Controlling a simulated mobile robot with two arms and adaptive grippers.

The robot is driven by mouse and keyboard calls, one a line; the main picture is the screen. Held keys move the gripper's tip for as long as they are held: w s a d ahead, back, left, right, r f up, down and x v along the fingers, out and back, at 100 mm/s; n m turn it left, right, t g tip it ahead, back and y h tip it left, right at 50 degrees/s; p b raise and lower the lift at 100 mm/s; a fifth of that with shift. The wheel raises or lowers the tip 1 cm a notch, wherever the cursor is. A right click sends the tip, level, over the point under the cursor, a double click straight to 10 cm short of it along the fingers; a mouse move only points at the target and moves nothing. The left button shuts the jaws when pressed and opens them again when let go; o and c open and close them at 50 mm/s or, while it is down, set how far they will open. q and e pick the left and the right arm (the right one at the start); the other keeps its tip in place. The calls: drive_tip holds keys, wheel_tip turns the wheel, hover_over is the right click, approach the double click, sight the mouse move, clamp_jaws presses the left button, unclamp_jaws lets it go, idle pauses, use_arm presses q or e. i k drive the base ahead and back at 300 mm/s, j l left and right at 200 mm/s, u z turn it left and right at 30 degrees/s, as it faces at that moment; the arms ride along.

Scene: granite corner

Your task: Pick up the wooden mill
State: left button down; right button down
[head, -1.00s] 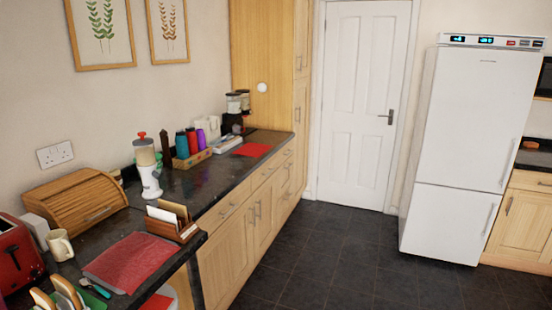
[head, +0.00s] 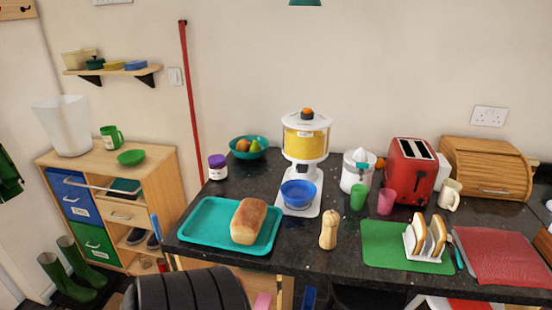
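A pale, tan, waisted object (head: 328,230), which looks like the wooden mill, stands upright near the front edge of the dark counter. It is between the teal tray and the green mat, and nothing is touching it. Its fine detail is too small to make out. Neither of my grippers can be made out in the head view.
A teal tray (head: 196,237) with a bread loaf (head: 248,222) is left of it. Behind stands a white dispenser (head: 305,140) with a blue bowl (head: 298,194). A green mat (head: 385,250) with a toast rack (head: 418,243) is right.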

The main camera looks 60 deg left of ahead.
sight(328, 240)
drive_tip(key=u, duration=1.65)
drive_tip(key=i+j+z, duration=0.25)
drive_tip(key=j, duration=0.3)
drive_tip(key=j+z, duration=0.2)
drive_tip(key=j, duration=0.35)
drive_tip(key=j+z, duration=0.25)
drive_tip(key=j, duration=0.3)
